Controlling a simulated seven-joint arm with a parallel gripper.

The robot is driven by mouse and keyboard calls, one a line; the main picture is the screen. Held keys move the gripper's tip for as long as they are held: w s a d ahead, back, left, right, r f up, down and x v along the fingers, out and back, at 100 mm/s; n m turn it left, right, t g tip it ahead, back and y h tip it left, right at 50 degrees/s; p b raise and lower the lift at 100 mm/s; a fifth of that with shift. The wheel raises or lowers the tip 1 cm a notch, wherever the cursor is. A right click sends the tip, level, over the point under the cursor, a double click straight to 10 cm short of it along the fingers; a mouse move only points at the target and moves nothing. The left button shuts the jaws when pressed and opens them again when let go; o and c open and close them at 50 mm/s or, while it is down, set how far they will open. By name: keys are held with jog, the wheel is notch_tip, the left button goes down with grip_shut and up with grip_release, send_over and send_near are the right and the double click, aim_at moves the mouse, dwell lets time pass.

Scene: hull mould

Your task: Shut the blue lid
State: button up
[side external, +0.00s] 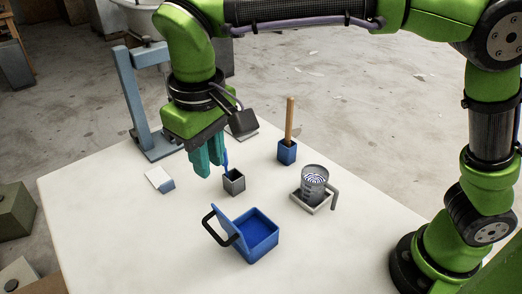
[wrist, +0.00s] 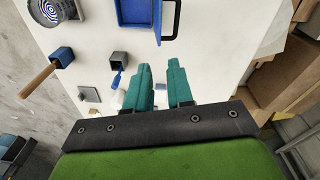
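The blue box (side external: 261,238) stands on the white table with its top open. Its blue lid (side external: 228,225) is raised on the left side, tilted up, with a black handle (side external: 208,226) on its outer face. In the wrist view the box (wrist: 135,14) is at the top edge, partly cut off, with the black handle (wrist: 177,20) beside it. My gripper (side external: 209,172) hangs above the table, behind and left of the box, clear of the lid. Its teal fingers point down; in the wrist view (wrist: 160,75) they are apart with nothing between them.
A grey cup (side external: 234,184) with a blue tool stands close to my fingers. A blue holder (side external: 287,152) with a wooden stick and a mug (side external: 313,184) on a tray are to the right. A blue-grey stand (side external: 137,100) is behind. Table in front is clear.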

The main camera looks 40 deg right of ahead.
jog(key=h, duration=0.1)
send_over(212, 232)
jog(key=w+a, duration=0.1)
jog(key=a, duration=0.2)
jog(key=shift+s+r+m, duration=0.5)
jog(key=shift+r+m, duration=0.7)
jog(key=shift+m, duration=0.1)
jog(key=shift+g+h, duration=0.3)
jog(key=shift+g, duration=0.1)
jog(key=d+f, duration=0.1)
jog(key=f, duration=0.9)
jog(key=d+f, duration=0.1)
jog(key=f, duration=0.4)
jog(key=shift+d+f, duration=0.35)
grip_shut()
jog(key=shift+r, duration=0.1)
